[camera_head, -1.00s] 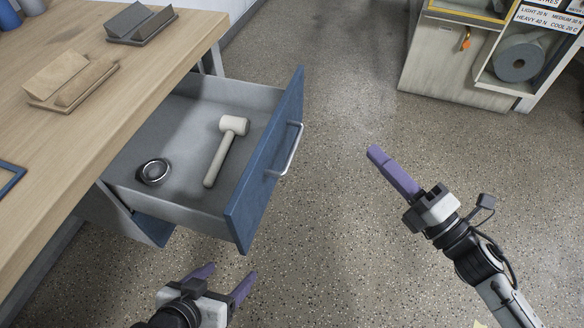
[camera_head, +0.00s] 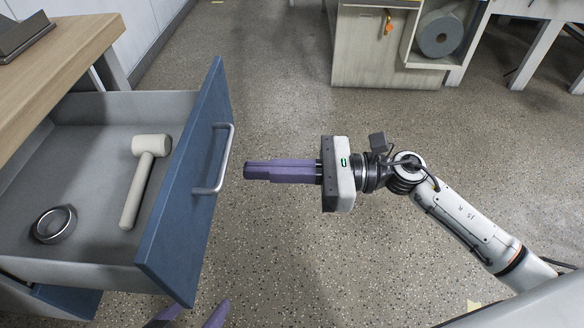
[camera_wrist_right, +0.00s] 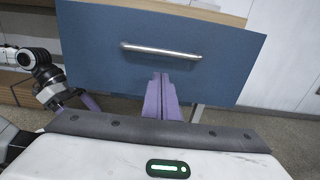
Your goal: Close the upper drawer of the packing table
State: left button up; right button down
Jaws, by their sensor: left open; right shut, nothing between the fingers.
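The upper drawer, with its blue front (camera_head: 196,190), is pulled open from the packing table (camera_head: 60,50) in the head view. A silver bar handle (camera_head: 222,160) is on the front. A mallet (camera_head: 145,180) and a metal ring (camera_head: 55,224) lie inside. My right gripper (camera_head: 246,170) is shut and empty, pointing left at the drawer front just right of the handle; a small gap seems to remain. In the right wrist view, its fingers (camera_wrist_right: 161,90) appear just below the handle (camera_wrist_right: 160,50). My left gripper (camera_head: 195,315) is open at the bottom edge, near the drawer's lower front corner, mostly cut off.
Another blue drawer front (camera_head: 65,298) shows below the open drawer. A light wooden cabinet (camera_head: 375,60) with a grey roll (camera_head: 439,34) stands at the back. The speckled floor (camera_head: 290,110) between them is clear.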

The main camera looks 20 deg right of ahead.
aim_at(209, 169)
jog(key=x, duration=0.5)
jog(key=shift+w+a, duration=0.15)
jog(key=shift+a, duration=0.15)
jog(key=shift+a, duration=0.1)
